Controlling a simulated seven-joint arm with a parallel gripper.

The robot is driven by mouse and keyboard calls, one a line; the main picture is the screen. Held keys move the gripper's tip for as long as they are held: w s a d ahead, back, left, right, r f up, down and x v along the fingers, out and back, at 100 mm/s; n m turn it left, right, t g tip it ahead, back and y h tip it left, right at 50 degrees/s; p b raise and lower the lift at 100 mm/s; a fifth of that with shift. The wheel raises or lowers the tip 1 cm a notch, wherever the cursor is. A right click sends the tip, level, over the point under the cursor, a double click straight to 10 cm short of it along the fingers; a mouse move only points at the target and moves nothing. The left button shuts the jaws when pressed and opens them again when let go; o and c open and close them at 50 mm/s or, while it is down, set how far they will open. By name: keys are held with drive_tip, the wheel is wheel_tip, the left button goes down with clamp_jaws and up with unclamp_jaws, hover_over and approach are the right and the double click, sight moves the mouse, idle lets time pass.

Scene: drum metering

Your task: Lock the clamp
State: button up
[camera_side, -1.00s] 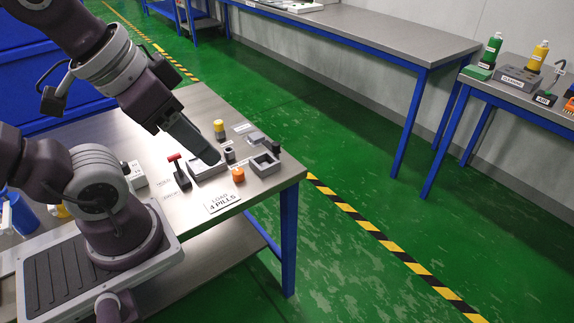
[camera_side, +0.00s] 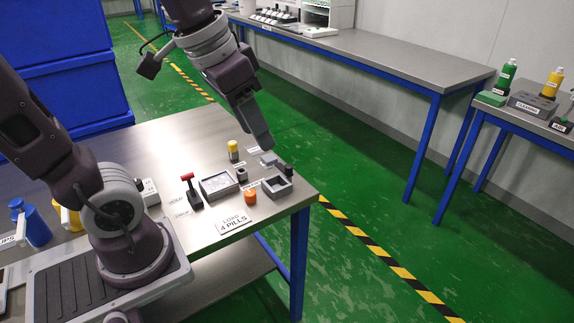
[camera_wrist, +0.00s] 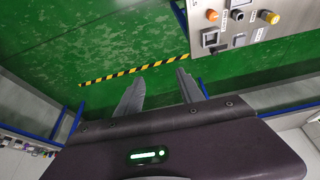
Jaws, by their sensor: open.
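The red-handled lever clamp (camera_side: 190,190) stands on the steel table in the side view, its handle up on a dark base. Small labels lie on the table beside it; I cannot read them surely. My gripper (camera_side: 265,143) is in the air to the right of the clamp, above the far edge of the table. In the wrist view my gripper (camera_wrist: 158,85) has its two fingers spread apart with nothing between them. The clamp is not clearly visible in the wrist view.
A grey-framed tray (camera_side: 204,195), an orange cap (camera_side: 250,198), a square grey holder (camera_side: 277,194) and a yellow-topped bottle (camera_side: 233,151) stand right of the clamp. Green floor lies beyond the table.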

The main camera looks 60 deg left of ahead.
drive_tip(key=w+a+f+g, duration=0.1)
drive_tip(key=w+a+f, duration=0.15)
drive_tip(key=w, duration=0.35)
drive_tip(key=w+a+f+g, duration=0.1)
drive_tip(key=w+a+f, duration=0.1)
drive_tip(key=w+a, duration=0.25)
drive_tip(key=m+g, duration=0.2)
hover_over(289, 166)
drive_tip(key=f, duration=1.5)
drive_tip(key=shift+d+f, duration=0.15)
drive_tip(key=shift+d, duration=0.05)
drive_tip(key=f, duration=0.8)
drive_tip(key=shift+a+f, duration=0.15)
drive_tip(key=shift+a, duration=0.2)
clamp_jaws()
